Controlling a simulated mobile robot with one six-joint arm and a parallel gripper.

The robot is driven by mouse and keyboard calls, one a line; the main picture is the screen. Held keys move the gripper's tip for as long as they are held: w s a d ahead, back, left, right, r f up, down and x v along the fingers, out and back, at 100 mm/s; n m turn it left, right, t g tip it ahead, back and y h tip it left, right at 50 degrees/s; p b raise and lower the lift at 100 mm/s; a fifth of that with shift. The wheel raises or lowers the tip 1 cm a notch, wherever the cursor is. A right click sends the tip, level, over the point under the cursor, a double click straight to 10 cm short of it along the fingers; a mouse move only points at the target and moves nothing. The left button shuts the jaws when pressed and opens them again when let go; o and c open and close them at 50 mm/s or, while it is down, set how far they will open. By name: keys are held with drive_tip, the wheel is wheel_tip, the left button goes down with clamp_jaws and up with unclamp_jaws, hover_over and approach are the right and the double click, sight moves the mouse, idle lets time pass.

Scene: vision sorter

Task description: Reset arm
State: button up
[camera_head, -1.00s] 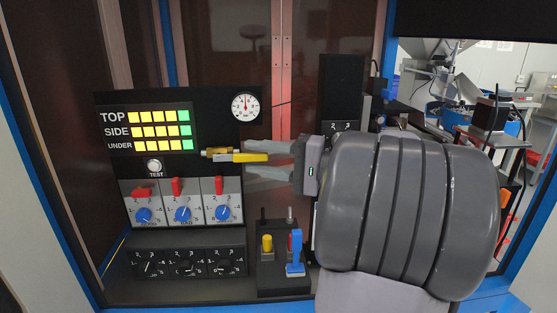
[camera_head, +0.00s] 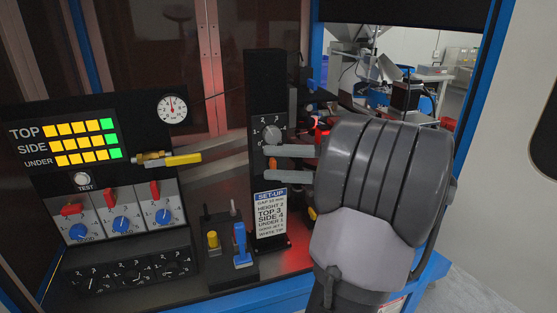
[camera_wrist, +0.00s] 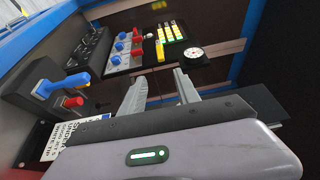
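My gripper (camera_head: 268,164) is in the middle of the head view, in front of the black upright post (camera_head: 265,80). Its two grey fingers are apart, point left, and hold nothing. It also shows in the wrist view (camera_wrist: 160,78), with a gap between the fingers. My grey arm covers the area to the right of the post. A yellow-handled brass valve (camera_head: 168,159) sits on the panel to the left, clear of the fingers.
The control panel (camera_head: 22,112) has lit yellow and green lamps, red switches and blue knobs (camera_head: 120,224). A gauge (camera_head: 172,108) is above the valve. A small box with a blue lever (camera_head: 240,243) stands below the gripper. A set-up label (camera_head: 270,216) is on the post.

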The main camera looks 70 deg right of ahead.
drive_tip(key=w+a+f+n+g+y, duration=0.1)
drive_tip(key=w+a+f+n+g, duration=0.2)
drive_tip(key=a, duration=0.5)
drive_tip(key=w+a+f+g+y, duration=0.1)
drive_tip(key=w+a+f+g, duration=0.1)
drive_tip(key=w+a+g, duration=0.5)
drive_tip(key=w+a+f+n+g+y, duration=0.1)
drive_tip(key=a+f+n+g, duration=0.15)
drive_tip(key=a, duration=0.75)
drive_tip(key=s+a+f+n+h, duration=0.1)
drive_tip(key=a+f+n+h, duration=0.1)
drive_tip(key=a, duration=0.5)
drive_tip(key=s+a+f+n+h, duration=0.2)
drive_tip(key=a+f+h, duration=0.2)
drive_tip(key=a, duration=0.4)
drive_tip(key=shift+s+f+t+h, duration=0.3)
drive_tip(key=shift+f+t, duration=0.1)
drive_tip(key=shift+t, duration=0.05)
drive_tip(key=shift+n, duration=0.25)
